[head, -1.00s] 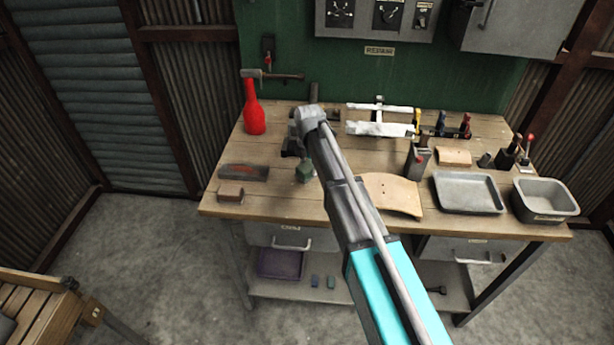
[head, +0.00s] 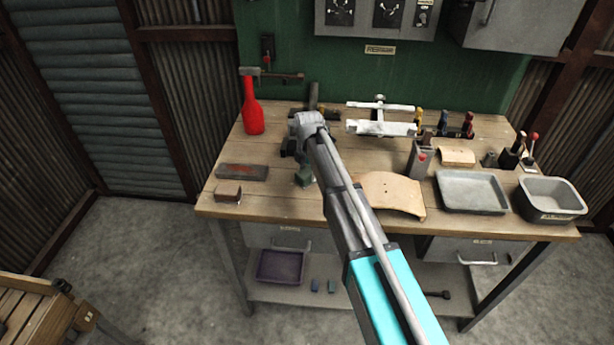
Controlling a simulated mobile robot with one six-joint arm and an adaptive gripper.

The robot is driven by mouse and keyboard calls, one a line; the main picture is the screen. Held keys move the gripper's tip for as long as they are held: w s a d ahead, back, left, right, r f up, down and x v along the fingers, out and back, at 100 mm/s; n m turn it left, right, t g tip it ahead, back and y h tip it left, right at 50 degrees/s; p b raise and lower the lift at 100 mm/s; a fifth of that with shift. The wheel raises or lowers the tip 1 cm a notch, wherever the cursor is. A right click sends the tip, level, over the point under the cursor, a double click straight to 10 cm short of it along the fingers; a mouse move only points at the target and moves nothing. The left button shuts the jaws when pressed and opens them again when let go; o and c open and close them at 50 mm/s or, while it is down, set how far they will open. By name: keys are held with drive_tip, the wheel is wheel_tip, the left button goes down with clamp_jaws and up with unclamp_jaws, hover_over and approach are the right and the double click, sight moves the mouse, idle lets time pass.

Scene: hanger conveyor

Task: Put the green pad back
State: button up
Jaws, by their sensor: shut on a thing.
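My arm reaches over the workbench (head: 275,206), and its grey wrist hides what lies behind and under it. I cannot make out my gripper's fingers or anything between them. A dull green block (head: 304,176) shows just below the wrist, beside dark metal parts (head: 289,146). I cannot tell whether it is the green pad or part of a bench fixture. A small greyish-green block (head: 332,286) lies on the lower shelf next to a bluish one (head: 316,285). No other likely pad shows.
A curved wooden board (head: 393,193), grey tray (head: 472,191) and deeper bin (head: 551,199) stand right. The left front bench top is mostly clear.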

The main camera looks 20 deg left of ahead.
sight(308, 171)
drive_tip(key=shift+f, duration=0.25)
drive_tip(key=o, duration=1.2)
drive_tip(key=shift+r, duration=0.1)
drive_tip(key=shift+r, duration=0.1)
wheel_tip(308, 171, up, 12)
drive_tip(key=p, duration=1.2)
drive_tip(key=shift+d, duration=0.1)
idle(0.5)
